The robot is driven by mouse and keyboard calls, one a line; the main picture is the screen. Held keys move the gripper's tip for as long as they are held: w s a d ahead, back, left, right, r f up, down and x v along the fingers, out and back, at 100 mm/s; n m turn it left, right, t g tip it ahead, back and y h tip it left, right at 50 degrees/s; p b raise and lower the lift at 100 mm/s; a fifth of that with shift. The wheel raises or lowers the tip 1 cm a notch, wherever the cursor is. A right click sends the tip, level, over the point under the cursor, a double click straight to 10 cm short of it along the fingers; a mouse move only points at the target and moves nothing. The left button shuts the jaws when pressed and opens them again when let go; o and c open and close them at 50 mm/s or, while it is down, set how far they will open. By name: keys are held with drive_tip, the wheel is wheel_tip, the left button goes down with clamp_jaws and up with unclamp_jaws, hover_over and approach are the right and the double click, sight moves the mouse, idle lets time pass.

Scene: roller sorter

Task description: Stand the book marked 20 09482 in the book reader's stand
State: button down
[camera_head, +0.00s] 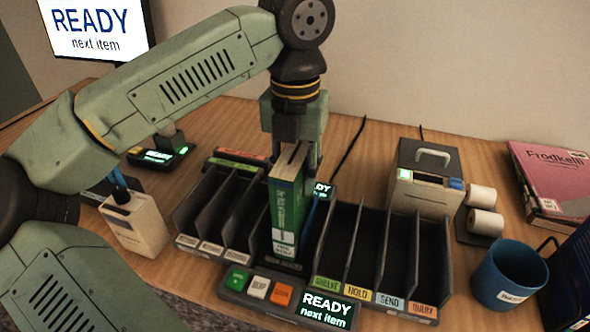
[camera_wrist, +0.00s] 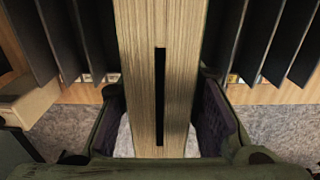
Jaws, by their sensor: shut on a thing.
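A green book (camera_head: 285,208) stands upright with its spine toward the head camera and a white label low on it. The label is too small to read, so I cannot confirm the number. My gripper (camera_head: 295,160) is shut on the book's upper part from both sides. In the wrist view, the pale page edges (camera_wrist: 178,55) with a dark slot fill the space between my fingers. The book's foot is at the dark book reader's stand (camera_head: 285,265), between the two divider racks. I cannot tell whether it rests on the base or hangs just above it.
Divider racks stand close on the left (camera_head: 205,205) and right (camera_head: 380,250). A button panel with a READY screen (camera_head: 325,308) lies in front. A blue mug (camera_head: 508,275), label printer (camera_head: 425,180) and pink book (camera_head: 550,175) are at right; a white carton (camera_head: 135,225) is at left.

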drive_tip(key=shift+f+b, duration=0.4)
drive_tip(key=shift+f, duration=0.05)
drive_tip(key=c, duration=1.1)
unclamp_jaws()
drive_tip(key=shift+r, duration=0.1)
wheel_tip(320, 180, up, 12)
drive_tip(key=shift+f, duration=0.1)
